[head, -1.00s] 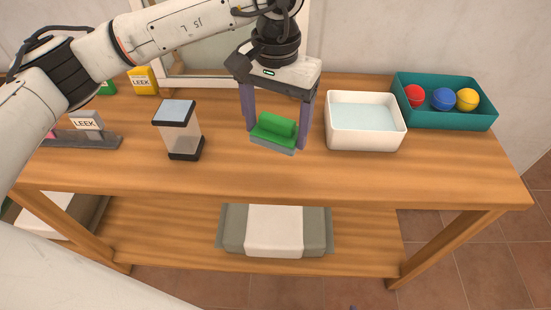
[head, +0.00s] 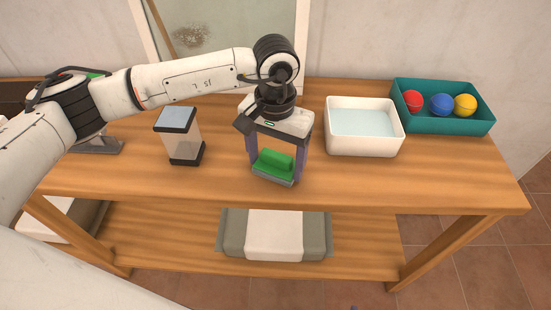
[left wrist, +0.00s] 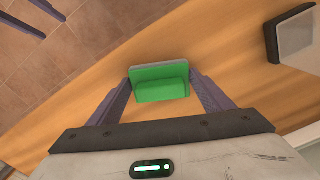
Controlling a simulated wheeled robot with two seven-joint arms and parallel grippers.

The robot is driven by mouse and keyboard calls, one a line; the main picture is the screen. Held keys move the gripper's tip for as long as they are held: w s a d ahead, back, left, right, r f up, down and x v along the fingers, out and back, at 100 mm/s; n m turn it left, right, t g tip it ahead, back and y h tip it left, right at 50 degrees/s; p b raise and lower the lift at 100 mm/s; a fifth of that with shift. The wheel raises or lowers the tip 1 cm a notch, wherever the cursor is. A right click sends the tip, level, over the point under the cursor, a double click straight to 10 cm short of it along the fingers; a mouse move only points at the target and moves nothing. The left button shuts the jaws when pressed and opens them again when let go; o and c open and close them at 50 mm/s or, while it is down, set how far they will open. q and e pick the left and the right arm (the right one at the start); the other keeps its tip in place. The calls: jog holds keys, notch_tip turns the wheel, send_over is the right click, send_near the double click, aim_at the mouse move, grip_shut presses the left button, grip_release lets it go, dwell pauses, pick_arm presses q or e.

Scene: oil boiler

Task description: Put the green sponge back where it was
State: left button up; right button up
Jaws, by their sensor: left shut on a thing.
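The green sponge (head: 274,164), with a grey underside, is between the purple fingers of my left gripper (head: 277,160). The gripper is shut on it, near the front part of the wooden table. In the left wrist view the green sponge (left wrist: 161,82) sits between the tips of my left gripper (left wrist: 162,90), with the table's front edge close by. I cannot tell whether the sponge touches the tabletop.
A white basin (head: 364,146) with pale blue contents stands to the right. A teal tray (head: 440,122) with several balls is beyond it. A clear container with black ends (head: 184,136) stands to the left. A framed panel (head: 218,40) leans behind. Bare tabletop (head: 340,185) lies right of the sponge.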

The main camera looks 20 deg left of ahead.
aim_at(276, 157)
pick_arm(q)
jog(key=o, duration=0.9)
jog(key=shift+r+p, duration=0.25)
jog(key=shift+p, duration=0.15)
jog(key=shift+r, duration=0.35)
notch_tip(276, 157, up, 11)
jog(key=shift+r+b, duration=0.1)
jog(key=shift+b, duration=0.65)
